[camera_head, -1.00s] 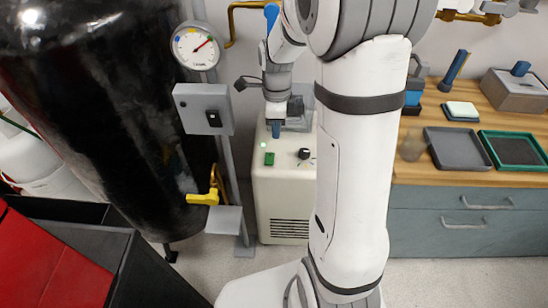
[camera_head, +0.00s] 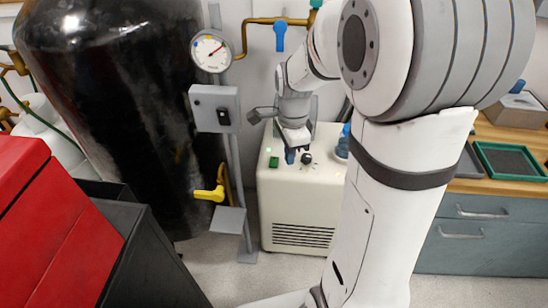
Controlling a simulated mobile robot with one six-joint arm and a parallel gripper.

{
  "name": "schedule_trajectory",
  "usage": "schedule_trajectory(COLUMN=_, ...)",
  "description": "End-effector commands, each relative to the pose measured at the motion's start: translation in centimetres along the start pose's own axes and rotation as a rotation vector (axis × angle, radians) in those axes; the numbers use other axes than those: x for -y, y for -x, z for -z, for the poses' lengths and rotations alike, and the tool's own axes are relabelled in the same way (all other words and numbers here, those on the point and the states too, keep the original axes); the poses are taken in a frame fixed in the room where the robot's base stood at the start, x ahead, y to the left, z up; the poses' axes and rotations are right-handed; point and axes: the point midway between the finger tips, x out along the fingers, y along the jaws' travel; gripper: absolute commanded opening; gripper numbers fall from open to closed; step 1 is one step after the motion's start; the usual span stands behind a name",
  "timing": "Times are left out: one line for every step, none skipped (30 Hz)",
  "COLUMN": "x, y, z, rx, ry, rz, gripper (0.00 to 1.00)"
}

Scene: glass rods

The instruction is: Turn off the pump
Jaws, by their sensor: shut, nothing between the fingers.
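The pump looks to be a beige box (camera_head: 296,207) standing on the floor against the wall. In the picture the tips lie between the green switch and the knob, close to both. I cannot tell whether they touch the panel. The switch and knob are both visible, while the panel behind the gripper is hidden.
A post left of the pump carries a gauge (camera_head: 210,51) and a grey box (camera_head: 214,108) with a black switch. A large black tank (camera_head: 120,120) with a yellow-handled valve (camera_head: 209,194) stands left. A wooden bench (camera_head: 490,187) stands right. My arm hides the middle right.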

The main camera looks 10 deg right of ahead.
Motion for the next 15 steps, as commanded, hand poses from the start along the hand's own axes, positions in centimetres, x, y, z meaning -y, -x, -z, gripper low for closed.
schedule_trajectory(x=-0.6, y=0.5, z=-0.2, rx=-0.002, ry=0.060, rz=0.011, gripper=0.00)
schedule_trajectory(x=-0.9, y=0.8, z=-0.3, rx=-0.004, ry=0.100, rz=0.017, gripper=0.00)
schedule_trajectory(x=-1.5, y=1.2, z=-0.5, rx=-0.006, ry=0.160, rz=0.024, gripper=0.00)
schedule_trajectory(x=-1.9, y=1.5, z=-0.6, rx=-0.009, ry=0.209, rz=0.031, gripper=0.00)
schedule_trajectory(x=-2.4, y=1.8, z=-0.7, rx=-0.012, ry=0.259, rz=0.037, gripper=0.00)
schedule_trajectory(x=-3.1, y=2.2, z=-0.9, rx=-0.017, ry=0.337, rz=0.047, gripper=0.00)
schedule_trajectory(x=-3.6, y=2.6, z=-1.1, rx=-0.022, ry=0.401, rz=0.056, gripper=0.00)
schedule_trajectory(x=-4.3, y=2.9, z=-1.3, rx=-0.028, ry=0.471, rz=0.064, gripper=0.00)
schedule_trajectory(x=-5.3, y=3.4, z=-1.5, rx=-0.037, ry=0.573, rz=0.077, gripper=0.00)
schedule_trajectory(x=-6.0, y=3.8, z=-1.7, rx=-0.046, ry=0.656, rz=0.086, gripper=0.00)
schedule_trajectory(x=-6.8, y=4.1, z=-1.9, rx=-0.055, ry=0.739, rz=0.095, gripper=0.00)
schedule_trajectory(x=-7.8, y=4.4, z=-2.1, rx=-0.069, ry=0.848, rz=0.105, gripper=0.00)
schedule_trajectory(x=-8.5, y=4.6, z=-2.2, rx=-0.079, ry=0.926, rz=0.112, gripper=0.00)
schedule_trajectory(x=-9.2, y=4.8, z=-2.4, rx=-0.090, ry=1.001, rz=0.118, gripper=0.00)
schedule_trajectory(x=-10.0, y=5.0, z=-2.5, rx=-0.104, ry=1.094, rz=0.125, gripper=0.00)
